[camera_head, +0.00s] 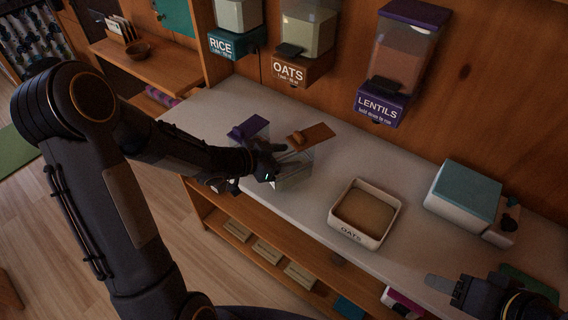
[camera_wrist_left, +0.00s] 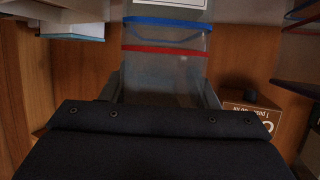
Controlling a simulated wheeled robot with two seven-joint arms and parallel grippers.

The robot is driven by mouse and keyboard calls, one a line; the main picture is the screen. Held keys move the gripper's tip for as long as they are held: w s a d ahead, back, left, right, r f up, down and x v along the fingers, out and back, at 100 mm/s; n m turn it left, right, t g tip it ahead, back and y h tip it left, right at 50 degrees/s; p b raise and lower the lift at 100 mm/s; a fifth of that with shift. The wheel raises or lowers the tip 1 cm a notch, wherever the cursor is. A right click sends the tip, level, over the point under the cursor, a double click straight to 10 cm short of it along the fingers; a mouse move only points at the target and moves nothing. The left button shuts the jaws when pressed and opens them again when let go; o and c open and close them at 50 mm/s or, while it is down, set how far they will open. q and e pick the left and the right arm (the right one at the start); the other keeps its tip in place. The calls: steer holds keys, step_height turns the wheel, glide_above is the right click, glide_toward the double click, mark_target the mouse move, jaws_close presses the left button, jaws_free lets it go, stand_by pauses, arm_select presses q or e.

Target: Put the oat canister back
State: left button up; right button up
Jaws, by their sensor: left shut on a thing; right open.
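My left gripper (camera_head: 268,162) is shut on a clear canister (camera_head: 293,176) over the counter. In the left wrist view this canister (camera_wrist_left: 165,72) shows between the fingers, with a blue and a red line around it; it looks empty. A brown lid-like piece with a knob (camera_head: 318,133) shows just behind it; I cannot tell whether it is attached. The oats dispenser (camera_head: 302,68) with its brown front is on the wall behind. My right gripper (camera_head: 446,286) is open at the lower right, partly seen.
A purple-lidded clear container (camera_head: 246,128) stands close behind my left gripper. A square bin labelled OATS (camera_head: 350,234) is on the counter (camera_head: 412,178) to the right. Rice (camera_head: 236,43) and lentils (camera_head: 383,108) dispensers flank the oats. A teal-topped box (camera_head: 464,193) stands at right.

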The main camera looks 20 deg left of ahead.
arm_select(q)
steer(key=shift+w+a+f, duration=0.25)
steer(key=shift+w+f, duration=0.05)
steer(key=shift+f, duration=1.6)
steer(key=shift+f+b, duration=0.15)
steer(key=shift+b, duration=0.15)
steer(key=o, duration=1.2)
steer(key=shift+o, duration=0.2)
